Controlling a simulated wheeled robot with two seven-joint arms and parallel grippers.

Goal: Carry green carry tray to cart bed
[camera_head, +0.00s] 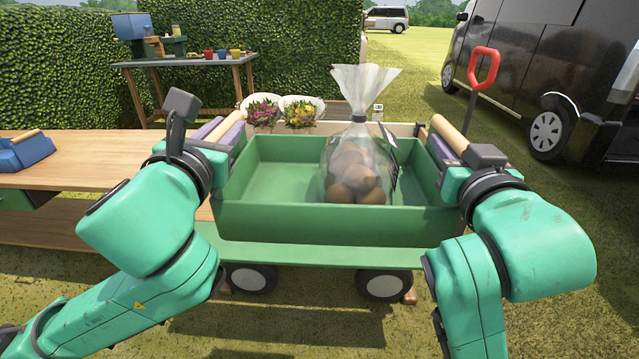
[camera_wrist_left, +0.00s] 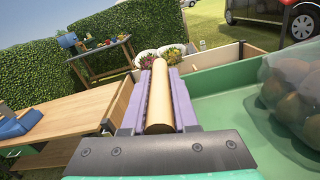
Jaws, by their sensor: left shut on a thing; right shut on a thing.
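The green carry tray (camera_head: 270,220) is in the middle of the head view, level, over the near part of the cart bed (camera_head: 310,253). I cannot tell whether it touches the bed. A clear bag of brown round things (camera_head: 357,165) stands in its right half. My left gripper (camera_head: 222,130) is shut on the tray's left wooden handle, which shows between the fingers in the left wrist view (camera_wrist_left: 159,100). My right gripper (camera_head: 447,138) is at the right wooden handle (camera_head: 449,133) and shut on it. The fingertips are partly hidden in the head view.
Two wrapped flower bunches (camera_head: 282,113) are behind the tray. The cart's red handle (camera_head: 484,66) rises at right, near a dark van (camera_head: 560,75). A wooden table (camera_head: 90,165) with a blue caddy (camera_head: 25,150) is at left. A hedge and another table (camera_head: 185,60) stand behind.

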